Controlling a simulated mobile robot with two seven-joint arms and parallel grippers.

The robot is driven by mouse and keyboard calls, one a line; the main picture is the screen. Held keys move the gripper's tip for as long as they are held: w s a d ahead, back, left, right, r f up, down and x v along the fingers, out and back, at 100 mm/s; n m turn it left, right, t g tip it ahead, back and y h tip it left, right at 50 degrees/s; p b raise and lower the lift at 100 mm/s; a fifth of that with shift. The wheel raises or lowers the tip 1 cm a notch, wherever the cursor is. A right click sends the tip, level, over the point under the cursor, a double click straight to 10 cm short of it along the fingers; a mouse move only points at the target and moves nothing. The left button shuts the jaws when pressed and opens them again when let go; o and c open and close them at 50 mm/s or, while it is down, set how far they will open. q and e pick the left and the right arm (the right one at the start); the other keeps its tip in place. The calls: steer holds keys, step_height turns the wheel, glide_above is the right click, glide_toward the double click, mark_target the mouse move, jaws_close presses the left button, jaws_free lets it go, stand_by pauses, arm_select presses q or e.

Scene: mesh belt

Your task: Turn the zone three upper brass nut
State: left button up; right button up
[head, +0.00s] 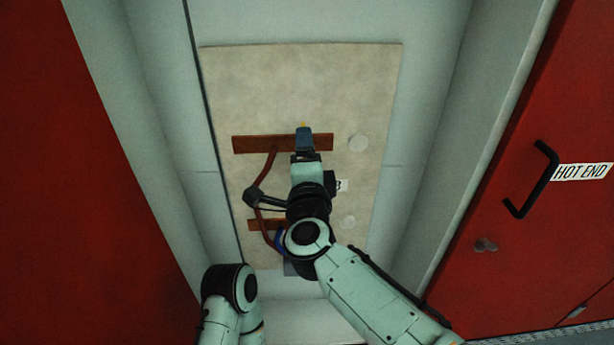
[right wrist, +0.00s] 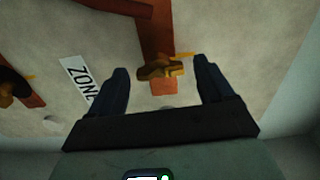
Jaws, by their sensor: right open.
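In the right wrist view a brass nut (right wrist: 160,70) sits on a copper-brown bar (right wrist: 156,30), with a thin yellow mark beside it. My right gripper (right wrist: 161,65) is open, with one dark blue finger on each side of this nut. Clear gaps show between fingers and nut. A second brass nut (right wrist: 8,88) shows at the left edge of that view. In the head view my right gripper (head: 304,140) is over the upper copper bar (head: 255,144) and hides the nut there. My left arm shows at the bottom left, but its gripper does not.
A beige panel (head: 300,80) carries the upper bar, a lower bar (head: 258,225) and a brown cable (head: 268,168). A label reading ZONE (right wrist: 78,80) is partly hidden. Pale walls flank the panel. A red door (head: 560,120) with a black handle (head: 530,180) stands right.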

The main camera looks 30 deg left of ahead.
arm_select(q)
steer(key=shift+w+f+b, duration=0.3)
steer(key=shift+f+b, duration=0.4)
steer(key=shift+b, duration=0.15)
arm_select(e)
steer(key=v, duration=1.2)
steer(key=shift+s, duration=0.35)
steer(key=shift+d, duration=0.1)
